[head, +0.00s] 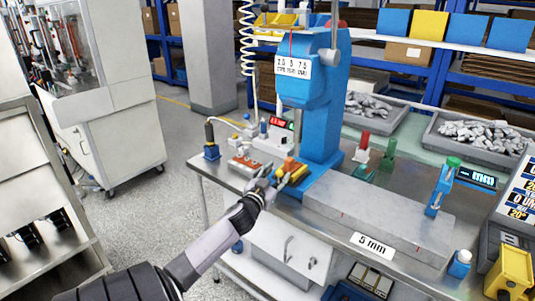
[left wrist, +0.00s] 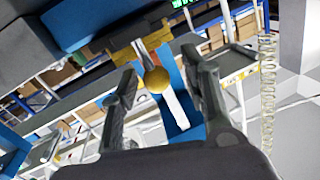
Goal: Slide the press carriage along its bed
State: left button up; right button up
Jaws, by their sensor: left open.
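The press (head: 325,120) is a tall blue column on the bench, with a scale plate at its head. In the left wrist view the carriage (left wrist: 140,42) has a round brass-coloured knob (left wrist: 157,79) facing me. My left gripper (head: 275,178) is at the carriage's near left side. Its fingers are open in the left wrist view (left wrist: 162,88), one on each side of the knob, with visible gaps. My right gripper is not in view.
A grey block (head: 380,222) labelled "5 mm" lies right of the press. A small unit with orange parts (head: 248,167) stands left of my gripper. Trays of grey parts (head: 480,135) are behind. A coiled cable (head: 248,50) hangs left of the press.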

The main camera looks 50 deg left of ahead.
pick_arm(q)
jog(key=v, duration=1)
jog(key=shift+s, duration=0.35)
jog(key=shift+d+r, duration=0.1)
